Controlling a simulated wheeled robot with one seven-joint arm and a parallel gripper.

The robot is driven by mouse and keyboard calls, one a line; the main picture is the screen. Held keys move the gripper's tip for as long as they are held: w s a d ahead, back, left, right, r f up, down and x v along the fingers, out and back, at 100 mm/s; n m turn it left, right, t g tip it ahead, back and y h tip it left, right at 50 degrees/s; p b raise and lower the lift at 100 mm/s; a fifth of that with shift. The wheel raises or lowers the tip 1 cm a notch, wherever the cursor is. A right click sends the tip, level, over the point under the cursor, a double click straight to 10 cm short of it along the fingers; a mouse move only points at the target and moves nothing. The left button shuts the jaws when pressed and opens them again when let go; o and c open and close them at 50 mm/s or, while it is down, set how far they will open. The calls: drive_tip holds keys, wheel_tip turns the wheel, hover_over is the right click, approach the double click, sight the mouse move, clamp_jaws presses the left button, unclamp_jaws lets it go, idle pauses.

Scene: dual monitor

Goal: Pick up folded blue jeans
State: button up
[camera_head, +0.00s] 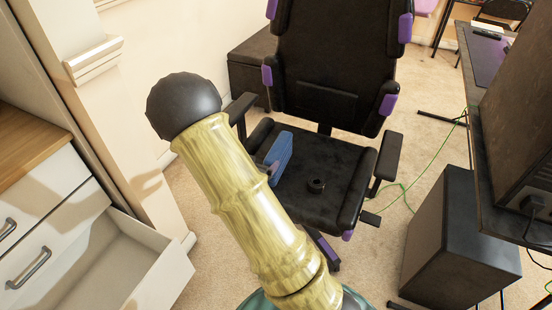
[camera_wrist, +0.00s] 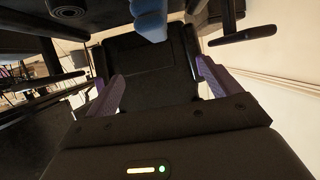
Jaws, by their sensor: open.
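The folded blue jeans (camera_head: 280,155) lie on the left part of the black chair seat (camera_head: 335,170) in the head view. A blue piece, which looks like the jeans, also shows at the top edge of the wrist view (camera_wrist: 149,18), partly cut off. My gripper's dark housing (camera_wrist: 150,150), with a small light bar, fills the bottom of the wrist view. My yellow arm crosses the head view in front of the seat's left edge.
The chair's backrest (camera_head: 330,70) and right armrest (camera_head: 388,155) border the seat. An open white drawer (camera_head: 120,265) stands at left; a black box (camera_head: 445,240) stands by the desk at right.

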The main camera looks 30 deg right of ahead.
drive_tip(key=b, duration=0.3)
approach(275, 147)
drive_tip(key=x, duration=0.4)
drive_tip(key=shift+d+r, duration=0.15)
drive_tip(key=shift+r, duration=0.15)
drive_tip(key=shift+w+d, duration=0.1)
drive_tip(key=shift+d, duration=0.05)
drive_tip(key=b+x, duration=0.1)
drive_tip(key=x, duration=0.1)
drive_tip(key=b+x, duration=0.1)
drive_tip(key=x, duration=0.1)
drive_tip(key=shift+f, duration=0.45)
drive_tip(key=shift+w+d+f, duration=0.1)
drive_tip(key=shift+w+d, duration=0.2)
drive_tip(key=shift+w, duration=0.05)
drive_tip(key=shift+c, duration=0.4)
drive_tip(key=c, duration=1.7)
